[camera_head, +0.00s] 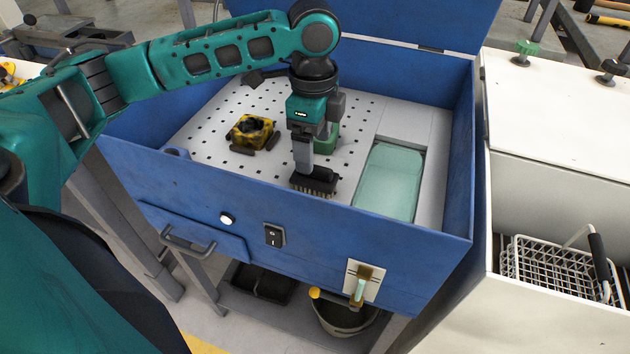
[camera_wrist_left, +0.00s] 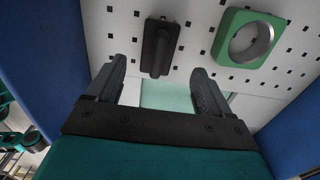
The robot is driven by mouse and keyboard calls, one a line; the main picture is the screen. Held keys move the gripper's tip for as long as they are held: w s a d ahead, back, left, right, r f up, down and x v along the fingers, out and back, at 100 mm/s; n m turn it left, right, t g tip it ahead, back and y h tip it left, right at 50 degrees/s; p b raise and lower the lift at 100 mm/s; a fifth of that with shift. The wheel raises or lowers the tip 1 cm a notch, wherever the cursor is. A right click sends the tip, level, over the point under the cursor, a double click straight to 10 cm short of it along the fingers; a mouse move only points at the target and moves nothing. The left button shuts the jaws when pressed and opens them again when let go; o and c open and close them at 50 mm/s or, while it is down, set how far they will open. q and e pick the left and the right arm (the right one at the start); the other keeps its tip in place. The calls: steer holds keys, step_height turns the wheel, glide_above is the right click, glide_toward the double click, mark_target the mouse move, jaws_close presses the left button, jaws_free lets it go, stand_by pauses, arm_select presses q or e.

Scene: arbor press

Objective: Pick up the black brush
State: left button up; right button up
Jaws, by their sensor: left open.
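The black brush (camera_head: 318,182) lies on the white perforated plate inside the blue basin, near its front wall, with its bristles showing in the head view. My left gripper (camera_head: 302,168) is open and points down over the brush. In the wrist view the two fingers (camera_wrist_left: 159,72) stand apart, with the brush lined up between and beyond their tips. The fingers hide part of the brush in the head view; whether they touch it I cannot tell. My right gripper is not in view.
A green part with a round bore (camera_wrist_left: 247,43) stands beside the brush, partly hidden in the head view. A yellow-black part (camera_head: 251,130) sits further left. A greenish translucent panel (camera_head: 388,182) is at right. The blue basin walls (camera_head: 460,150) surround all this.

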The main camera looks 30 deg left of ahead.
mark_target(315, 166)
arm_select(q)
step_height(315, 166, down, 6)
steer(key=shift+s+d+b, duration=0.1)
steer(key=shift+d+b, duration=0.05)
steer(key=shift+b, duration=0.7)
steer(key=shift+r, duration=0.1)
steer(key=c, duration=1.2)
